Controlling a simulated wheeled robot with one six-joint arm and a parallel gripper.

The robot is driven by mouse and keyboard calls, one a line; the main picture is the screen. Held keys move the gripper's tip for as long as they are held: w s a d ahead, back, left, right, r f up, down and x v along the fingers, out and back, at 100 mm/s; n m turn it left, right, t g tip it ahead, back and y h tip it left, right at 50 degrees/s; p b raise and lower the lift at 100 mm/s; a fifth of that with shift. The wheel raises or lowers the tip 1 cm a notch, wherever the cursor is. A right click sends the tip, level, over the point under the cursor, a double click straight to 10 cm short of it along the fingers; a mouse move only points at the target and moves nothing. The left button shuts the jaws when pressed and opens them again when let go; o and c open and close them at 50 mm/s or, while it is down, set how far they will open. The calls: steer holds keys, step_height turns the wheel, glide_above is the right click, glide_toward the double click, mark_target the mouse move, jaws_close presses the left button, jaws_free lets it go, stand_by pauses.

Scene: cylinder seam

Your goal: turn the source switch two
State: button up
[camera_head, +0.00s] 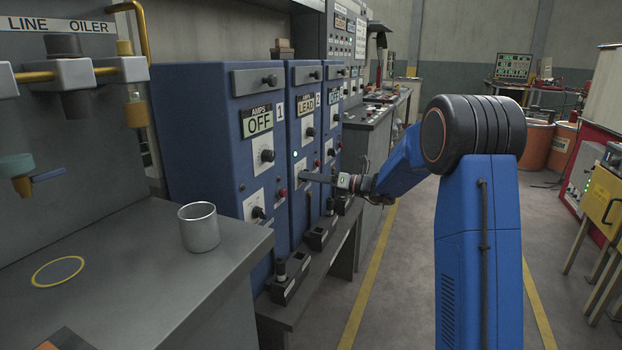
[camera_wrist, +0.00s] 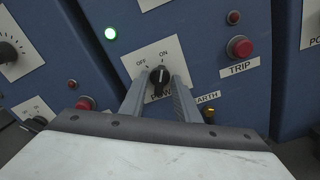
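The source switch (camera_wrist: 159,76) is a black knob on a white plate marked OFF and ON, on a blue panel. Its pale mark points roughly upward in the wrist view; I cannot tell surely which setting it is at. My gripper (camera_wrist: 160,82) has its two grey fingers spread either side of the knob, with gaps showing between fingers and knob. The switch cannot be made out clearly there.
Cabinet 1 (camera_head: 190,130) reads OFF. A metal cup (camera_head: 199,228) stands on the grey bench (camera_head: 130,285). The aisle floor is clear.

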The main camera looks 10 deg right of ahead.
jaws_close()
steer(key=n, duration=1.1)
steer(key=shift+n, duration=0.4)
stand_by(0.5)
jaws_free()
steer(key=shift+d, duration=0.1)
